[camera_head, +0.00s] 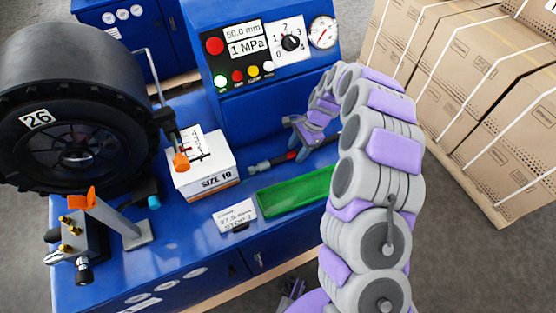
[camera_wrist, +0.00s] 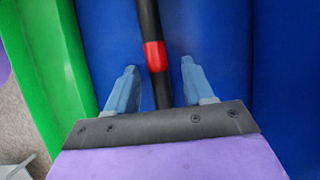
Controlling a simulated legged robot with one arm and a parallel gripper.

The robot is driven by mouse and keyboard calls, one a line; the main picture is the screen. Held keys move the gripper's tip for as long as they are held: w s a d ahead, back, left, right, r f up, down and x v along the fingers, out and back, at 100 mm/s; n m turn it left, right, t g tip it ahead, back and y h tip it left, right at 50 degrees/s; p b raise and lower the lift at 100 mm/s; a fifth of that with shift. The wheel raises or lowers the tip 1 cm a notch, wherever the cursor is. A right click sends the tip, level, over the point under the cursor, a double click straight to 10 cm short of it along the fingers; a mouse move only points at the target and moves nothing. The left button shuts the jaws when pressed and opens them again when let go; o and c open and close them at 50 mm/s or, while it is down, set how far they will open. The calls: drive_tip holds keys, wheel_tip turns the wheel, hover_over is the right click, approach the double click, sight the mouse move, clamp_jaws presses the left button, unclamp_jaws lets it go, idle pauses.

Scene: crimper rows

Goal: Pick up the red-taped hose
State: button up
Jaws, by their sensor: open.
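The red-taped hose (camera_head: 275,160) is black with a band of red tape and lies on the blue bench behind the green tray. In the wrist view the hose (camera_wrist: 149,20) runs down between my fingers, with the red tape (camera_wrist: 154,56) just ahead of the fingertips. My gripper (camera_wrist: 158,72) is open, one finger on each side of the hose, with a gap on both sides. In the head view my gripper (camera_head: 302,142) is over the hose's right part and hides some of it.
The green tray (camera_head: 300,191) lies just in front of the hose. A white box marked SIZE 19 (camera_head: 208,180) stands left of it. The blue control panel (camera_head: 265,85) rises behind. A large tyre numbered 26 (camera_head: 75,120) is at left, and strapped cartons (camera_head: 470,70) stand at right.

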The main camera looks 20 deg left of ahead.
clamp_jaws()
idle(0.4)
idle(0.4)
